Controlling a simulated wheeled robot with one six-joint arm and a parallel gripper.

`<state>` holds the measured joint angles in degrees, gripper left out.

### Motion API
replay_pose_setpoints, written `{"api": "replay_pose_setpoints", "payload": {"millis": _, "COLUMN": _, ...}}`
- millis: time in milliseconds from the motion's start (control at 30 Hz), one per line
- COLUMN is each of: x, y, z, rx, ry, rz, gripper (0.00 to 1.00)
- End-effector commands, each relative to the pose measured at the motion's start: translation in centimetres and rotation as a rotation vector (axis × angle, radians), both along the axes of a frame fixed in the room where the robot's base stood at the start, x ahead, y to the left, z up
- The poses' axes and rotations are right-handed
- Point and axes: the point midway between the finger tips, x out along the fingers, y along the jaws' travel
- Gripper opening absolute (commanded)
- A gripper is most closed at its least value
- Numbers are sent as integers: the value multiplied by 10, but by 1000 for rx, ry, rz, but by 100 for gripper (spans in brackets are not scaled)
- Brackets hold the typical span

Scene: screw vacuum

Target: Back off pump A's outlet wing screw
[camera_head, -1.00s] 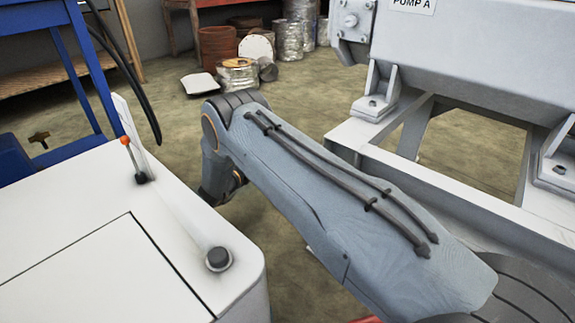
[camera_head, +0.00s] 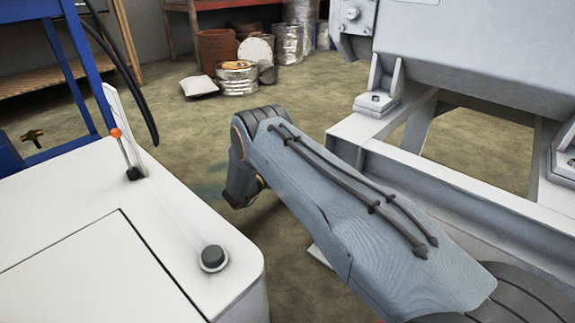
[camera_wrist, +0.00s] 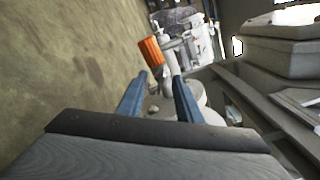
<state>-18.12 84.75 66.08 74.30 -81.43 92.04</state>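Pump A's big grey housing (camera_head: 480,50) fills the upper right of the head view; its label is cut off at the top edge. My gripper (camera_wrist: 158,86) shows only in the wrist view. Its two blue fingers stand apart, with no thing clearly held between them. Beyond the fingertips are an orange ribbed part (camera_wrist: 151,51) and pale, rounded fittings (camera_wrist: 169,58), with white metalwork behind. I cannot pick out the outlet wing screw for certain in either view. In the head view my arm hides part of the floor and frame, and the gripper is out of sight.
A white cabinet (camera_head: 90,235) with a small orange-tipped lever (camera_head: 122,148) stands at left. A blue frame (camera_head: 75,65) and a brass T-shaped piece (camera_head: 33,136) are behind it. The pump's pale base frame (camera_head: 450,185) is at right. Cans (camera_head: 237,78) stand on the far floor.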

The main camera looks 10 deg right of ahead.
Motion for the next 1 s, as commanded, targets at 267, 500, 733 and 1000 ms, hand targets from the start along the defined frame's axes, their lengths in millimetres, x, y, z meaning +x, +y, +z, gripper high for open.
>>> {"api": "replay_pose_setpoints", "payload": {"millis": 267, "x": 1, "y": -1, "z": 1, "rx": 0, "ry": 0, "rz": 1, "gripper": 29}}
{"api": "replay_pose_setpoints", "payload": {"millis": 500, "x": 1, "y": -1, "z": 1, "rx": 0, "ry": 0, "rz": 1, "gripper": 0}}
{"api": "replay_pose_setpoints", "payload": {"millis": 733, "x": 1, "y": 0, "z": 1, "rx": -11, "ry": 16, "rz": 1, "gripper": 0}}
{"api": "replay_pose_setpoints", "payload": {"millis": 1000, "x": 1, "y": 0, "z": 1, "rx": -85, "ry": 118, "rz": 1, "gripper": 0}}
